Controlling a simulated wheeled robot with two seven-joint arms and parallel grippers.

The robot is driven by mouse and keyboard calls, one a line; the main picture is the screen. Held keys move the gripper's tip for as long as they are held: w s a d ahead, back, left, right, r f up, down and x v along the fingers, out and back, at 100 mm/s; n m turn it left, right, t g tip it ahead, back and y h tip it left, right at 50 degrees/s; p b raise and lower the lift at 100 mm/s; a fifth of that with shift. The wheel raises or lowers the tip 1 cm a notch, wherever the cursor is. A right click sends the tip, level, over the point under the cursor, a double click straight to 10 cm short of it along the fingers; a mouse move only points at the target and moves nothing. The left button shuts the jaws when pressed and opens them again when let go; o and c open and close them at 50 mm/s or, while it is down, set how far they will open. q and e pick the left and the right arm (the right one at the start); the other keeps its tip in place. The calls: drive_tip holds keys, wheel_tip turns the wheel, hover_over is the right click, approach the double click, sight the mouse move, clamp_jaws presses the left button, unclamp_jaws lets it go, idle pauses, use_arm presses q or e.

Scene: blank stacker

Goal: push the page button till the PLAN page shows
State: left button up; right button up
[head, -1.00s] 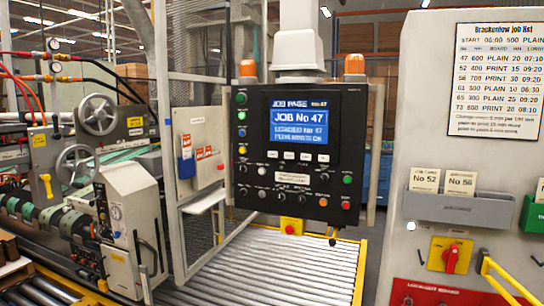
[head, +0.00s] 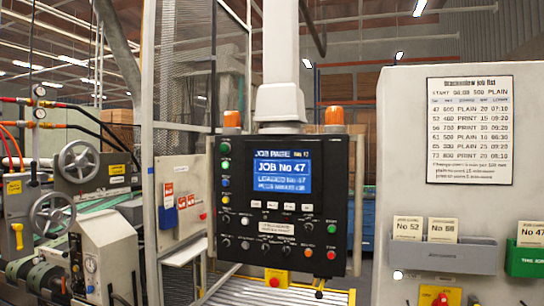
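The black control panel (head: 235,190) hangs from a white column in the middle of the head view. Its blue screen (head: 283,176) shows JOB PAGE at the top and JOB No 47 in large letters, with smaller blurred lines below. A row of small pale buttons (head: 272,205) sits under the screen. Coloured round buttons run down the panel's left side and lower right. I cannot read which one is the page button. Neither of my grippers is in the head view.
A job list sheet (head: 470,130) hangs on the white cabinet (head: 405,110) at the right. Below it, a grey holder (head: 450,257) carries cards No 52 and No 56, beside a green holder (head: 525,260). Machinery with handwheels (head: 80,162) stands at the left. A roller conveyor (head: 245,292) runs below the panel.

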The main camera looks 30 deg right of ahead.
clamp_jaws()
drive_tip(key=shift+w+r, duration=0.1)
drive_tip(key=shift+w, duration=0.05)
idle(0.4)
idle(1.0)
